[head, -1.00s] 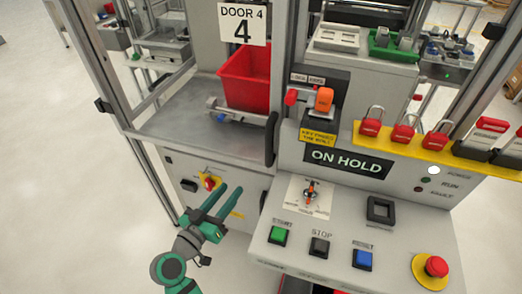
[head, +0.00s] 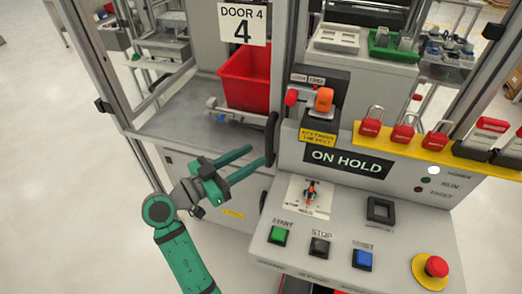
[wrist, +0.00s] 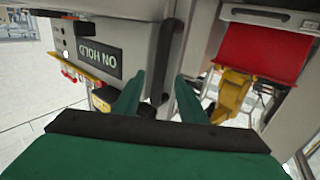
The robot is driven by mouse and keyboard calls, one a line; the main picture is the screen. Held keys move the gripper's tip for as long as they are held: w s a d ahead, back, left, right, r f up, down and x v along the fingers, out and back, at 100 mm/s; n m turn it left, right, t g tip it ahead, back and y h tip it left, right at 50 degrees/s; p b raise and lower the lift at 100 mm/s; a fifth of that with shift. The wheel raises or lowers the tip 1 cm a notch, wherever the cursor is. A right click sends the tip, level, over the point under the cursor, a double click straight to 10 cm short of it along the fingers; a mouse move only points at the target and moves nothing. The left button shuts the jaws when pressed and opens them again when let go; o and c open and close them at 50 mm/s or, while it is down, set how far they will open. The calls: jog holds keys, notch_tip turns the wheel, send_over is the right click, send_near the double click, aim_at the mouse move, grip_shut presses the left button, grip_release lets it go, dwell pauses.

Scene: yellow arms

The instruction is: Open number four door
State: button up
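The sign reading DOOR 4 (head: 242,24) hangs at the top of the door front, above a red bin (head: 247,82). A black vertical handle (head: 270,138) stands at the door's right edge, beside the console. It also shows in the wrist view (wrist: 161,55), beyond and between my fingertips. My gripper (head: 256,156) is open and empty, its green fingers just left of the handle's lower part. In the wrist view my gripper (wrist: 158,88) has its fingers spread. Whether a finger touches the handle I cannot tell.
The console screen (head: 347,161) reads ON HOLD. An orange and red lock device (head: 323,99) sits above it. A rotary switch (head: 311,193), push buttons (head: 320,246) and a red emergency button (head: 436,266) are on the panel. Red padlocks (head: 404,132) line a yellow rail. Floor at left is clear.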

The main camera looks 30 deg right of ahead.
aim_at(266, 148)
jog(key=shift+w+d, duration=0.2)
jog(key=shift+d, duration=0.85)
jog(key=shift+w+d, duration=0.15)
jog(key=shift+d, duration=0.9)
jog(key=shift+s, duration=0.1)
grip_shut()
